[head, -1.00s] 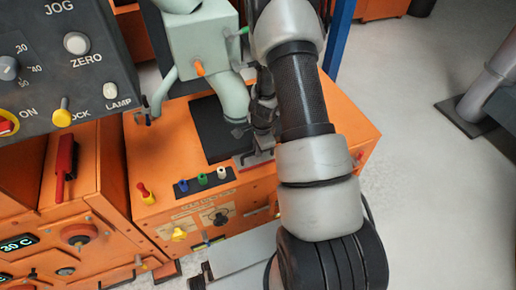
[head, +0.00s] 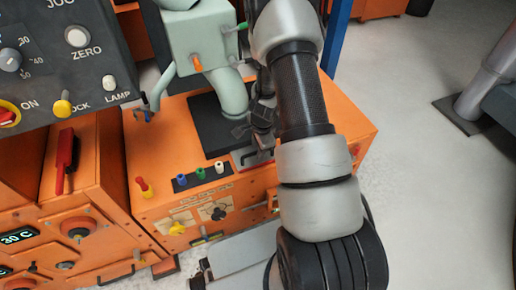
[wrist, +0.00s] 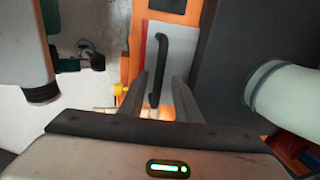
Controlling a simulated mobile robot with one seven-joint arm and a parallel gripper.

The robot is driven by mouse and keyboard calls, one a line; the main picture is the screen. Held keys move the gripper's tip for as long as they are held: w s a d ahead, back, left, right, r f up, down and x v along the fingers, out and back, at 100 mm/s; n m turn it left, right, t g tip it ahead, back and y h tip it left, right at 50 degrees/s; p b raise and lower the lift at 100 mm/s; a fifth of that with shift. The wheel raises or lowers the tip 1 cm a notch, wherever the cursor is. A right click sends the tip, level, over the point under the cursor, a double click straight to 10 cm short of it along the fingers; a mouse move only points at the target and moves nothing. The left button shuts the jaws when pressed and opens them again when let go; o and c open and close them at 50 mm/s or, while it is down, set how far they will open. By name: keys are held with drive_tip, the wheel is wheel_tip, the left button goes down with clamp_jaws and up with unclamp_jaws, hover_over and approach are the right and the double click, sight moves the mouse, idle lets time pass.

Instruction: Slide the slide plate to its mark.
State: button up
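The slide plate (wrist: 183,75) is a light grey plate with a black bar handle, edged by a red strip, in the wrist view. In the head view the plate (head: 243,158) lies on top of the orange cabinet, partly hidden by my arm. The handle (wrist: 159,55) stands up from the plate. My gripper (wrist: 160,88) has its two fingers apart, with the near end of the handle between them in the picture. I cannot tell whether either finger touches it. My gripper (head: 258,128) is small and dark in the head view. I cannot make out a separate mark.
A pale green machine (head: 200,40) with a curved pipe stands on a dark pad behind the plate. Coloured knobs (head: 200,174) line the cabinet's front edge. A grey control panel (head: 60,55) stands at left.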

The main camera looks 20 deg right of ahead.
drive_tip(key=s+r+p, duration=0.3)
drive_tip(key=r+p, duration=0.2)
drive_tip(key=r, duration=1.2)
drive_tip(key=shift+s, duration=0.2)
drive_tip(key=shift+r, duration=0.1)
drive_tip(key=s+a+r+n+t+y, duration=0.1)
drive_tip(key=s+a+r+n, duration=0.25)
drive_tip(key=r, duration=0.65)
drive_tip(key=s+a+r+n+t+y, duration=0.1)
drive_tip(key=s+a+r+n, duration=0.1)
drive_tip(key=a+r+n, duration=0.5)
drive_tip(key=s+r+n+t+h, duration=0.2)
drive_tip(key=s+r+n, duration=0.6)
drive_tip(key=s+r, duration=0.6)
wheel_tip(320, 180, up, 14)
drive_tip(key=p, duration=1.5)
drive_tip(key=shift+w+d+g+p, duration=0.2)
drive_tip(key=shift+w+g+p, duration=0.05)
drive_tip(key=shift+g+p, duration=0.1)
